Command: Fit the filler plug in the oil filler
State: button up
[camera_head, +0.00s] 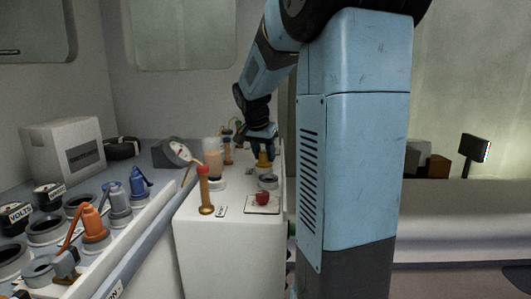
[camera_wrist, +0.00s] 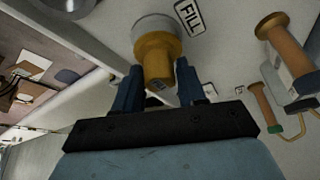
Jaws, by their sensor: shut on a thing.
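The filler plug (camera_wrist: 157,58) is a yellow-orange stepped knob, held between the two blue fingers of my gripper (camera_wrist: 160,88) in the wrist view. Its far end lines up with a pale grey round collar (camera_wrist: 150,24) beside a "FILL" label (camera_wrist: 190,15). The plug hides part of the collar, and I cannot tell whether it is seated in it or just above. In the head view the plug (camera_head: 264,160) shows upright under my gripper (camera_head: 262,140), over the white cabinet top. My gripper is shut on it.
A dark-centred grey ring (camera_head: 268,182) and a red knob (camera_head: 262,198) on a plate stand in front of the plug. A brass-handled lever (camera_head: 205,190) and a clear cylinder (camera_head: 212,160) stand left. The console (camera_head: 140,225) carries gauges and coloured levers.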

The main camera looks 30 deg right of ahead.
jog(key=o, duration=1.1)
jog(key=shift+o, duration=0.2)
jog(key=v, duration=1.3)
jog(key=shift+a+r, duration=0.2)
jog(key=shift+r, duration=0.1)
